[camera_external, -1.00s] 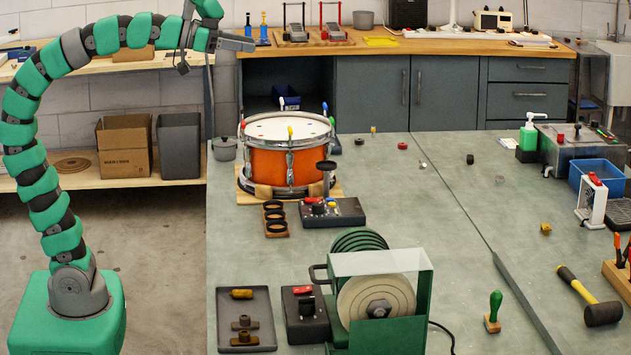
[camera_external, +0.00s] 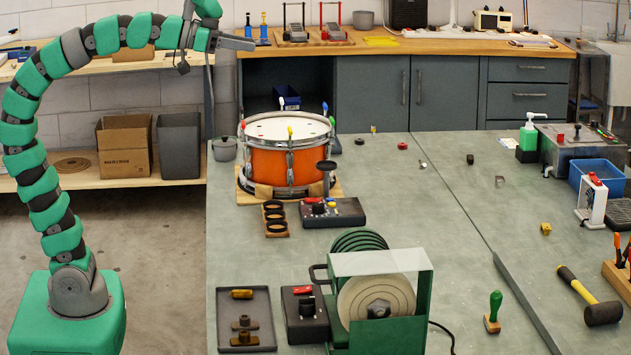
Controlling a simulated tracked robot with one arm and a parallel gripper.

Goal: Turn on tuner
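An orange snare drum (camera_external: 288,158) with a white head and coloured pegs stands on a wooden base near the left of the bench. A dark control box (camera_external: 345,213) with a red lever, a black knob and small buttons lies in front of it; it may be the tuner. A second dark box (camera_external: 304,318) with a red switch and black knob sits beside the green grinder; I cannot tell its role. My gripper (camera_external: 240,43) is high at the upper left, well away from both boxes. It points right, and its finger gap does not show clearly.
A green machine (camera_external: 385,300) with a clear guard stands at the front. A tray (camera_external: 246,335) lies left of it. Black rings (camera_external: 275,218) sit left of the control box. A mallet (camera_external: 590,298) and a stamp (camera_external: 493,312) lie to the right. The middle bench is mostly clear.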

